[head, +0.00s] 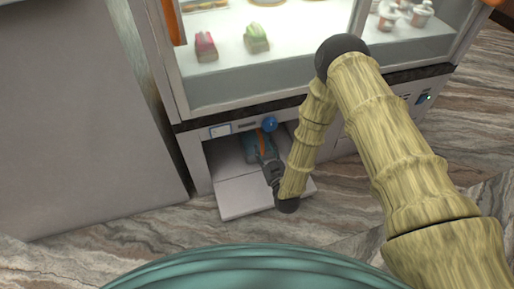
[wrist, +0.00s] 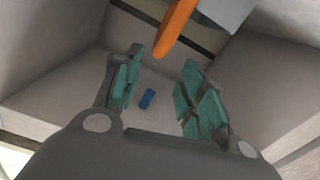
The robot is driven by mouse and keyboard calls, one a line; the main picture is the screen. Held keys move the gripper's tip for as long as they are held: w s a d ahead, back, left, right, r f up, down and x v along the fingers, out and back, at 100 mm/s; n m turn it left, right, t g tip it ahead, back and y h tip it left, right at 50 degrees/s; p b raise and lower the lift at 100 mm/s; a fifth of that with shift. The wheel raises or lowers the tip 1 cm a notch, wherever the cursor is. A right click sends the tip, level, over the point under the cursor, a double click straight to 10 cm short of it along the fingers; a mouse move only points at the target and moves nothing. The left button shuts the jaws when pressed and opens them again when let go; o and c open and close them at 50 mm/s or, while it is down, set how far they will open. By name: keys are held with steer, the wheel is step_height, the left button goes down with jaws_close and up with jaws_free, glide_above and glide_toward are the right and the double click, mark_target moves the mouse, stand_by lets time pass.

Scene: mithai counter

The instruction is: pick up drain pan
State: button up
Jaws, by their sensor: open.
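A grey-blue piece (wrist: 232,8) with an orange bar (wrist: 178,24) shows at the top of the wrist view, cut off by the frame edge. It looks like the drain pan and its handle, but I cannot be sure. In the head view a blue-grey body (head: 249,148) with an orange strip sits inside the low open compartment, partly hidden by my gripper (head: 265,160). My gripper reaches into the compartment. In the wrist view its teal-padded fingers (wrist: 157,85) are apart with nothing held between them. The orange bar lies beyond the fingertips.
The compartment (head: 228,163) has pale walls close on both sides, and a pale flap or shelf (head: 242,197) extends in front. A blue knob (head: 269,124) sits above the opening. A small blue object (wrist: 147,99) shows between my fingers, farther off. A glass display case (head: 300,65) stands above.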

mark_target(261, 141)
steer(key=b+x, duration=0.2)
steer(key=x, duration=0.3)
steer(key=shift+w+a+f, duration=0.1)
steer(key=shift+w, duration=0.3)
steer(key=b+x, duration=0.3)
steer(key=x, duration=0.1)
steer(key=shift+w+d+f+b, duration=0.2)
steer(key=shift+d+f+b, duration=0.05)
steer(key=shift+f+b, duration=0.1)
steer(key=shift+w+a+r, duration=0.15)
steer(key=shift+w+r, duration=0.05)
steer(key=shift+w, duration=0.35)
jaws_close()
steer(key=shift+r, duration=0.1)
